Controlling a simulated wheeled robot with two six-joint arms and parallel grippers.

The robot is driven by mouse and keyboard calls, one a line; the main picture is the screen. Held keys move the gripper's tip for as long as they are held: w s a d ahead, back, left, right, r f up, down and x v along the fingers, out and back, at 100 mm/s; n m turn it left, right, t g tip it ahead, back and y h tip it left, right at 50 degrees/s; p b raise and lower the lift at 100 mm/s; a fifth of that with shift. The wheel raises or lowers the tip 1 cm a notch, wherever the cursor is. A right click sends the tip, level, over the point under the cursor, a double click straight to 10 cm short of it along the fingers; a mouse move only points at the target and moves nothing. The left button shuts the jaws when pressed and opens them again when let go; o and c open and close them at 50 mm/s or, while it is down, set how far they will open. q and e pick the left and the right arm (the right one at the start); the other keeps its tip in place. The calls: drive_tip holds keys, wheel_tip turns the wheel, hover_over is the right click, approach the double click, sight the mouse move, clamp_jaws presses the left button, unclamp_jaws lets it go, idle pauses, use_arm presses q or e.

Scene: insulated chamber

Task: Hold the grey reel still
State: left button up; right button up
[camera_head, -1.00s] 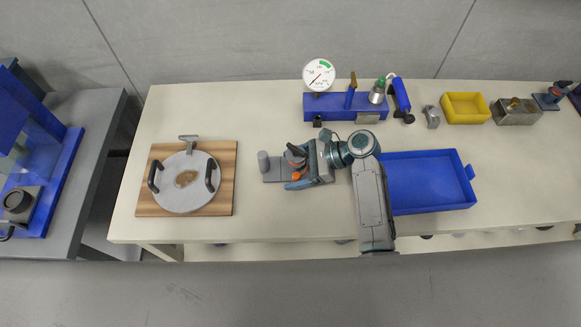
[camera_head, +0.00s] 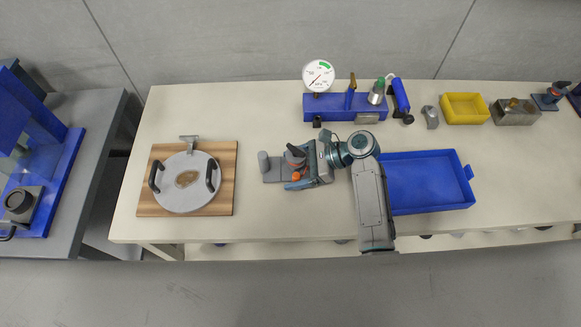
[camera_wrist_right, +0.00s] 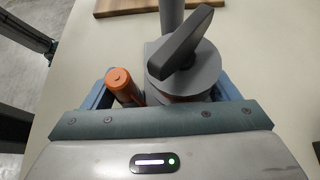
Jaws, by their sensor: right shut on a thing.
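The grey reel (camera_wrist_right: 186,72) is a round grey disc with a dark grey bar across its top. In the head view the reel (camera_head: 294,157) stands on a grey base plate (camera_head: 275,175) with a short grey post (camera_head: 263,160). My right gripper (camera_head: 302,170) is around it from the right; in the wrist view its blue-grey fingers (camera_wrist_right: 165,98) lie either side and it is shut on the reel. An orange cylinder (camera_wrist_right: 123,86) sits beside the reel, inside the left finger. The finger contact points are partly hidden. My left gripper is in neither view.
A blue tray (camera_head: 425,205) lies right of my right arm. A round grey plate with two handles (camera_head: 187,200) sits on a wooden board (camera_head: 227,205) at left. Behind stand a blue gauge block (camera_head: 335,107) and yellow bin (camera_head: 465,96). Table between board and reel is clear.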

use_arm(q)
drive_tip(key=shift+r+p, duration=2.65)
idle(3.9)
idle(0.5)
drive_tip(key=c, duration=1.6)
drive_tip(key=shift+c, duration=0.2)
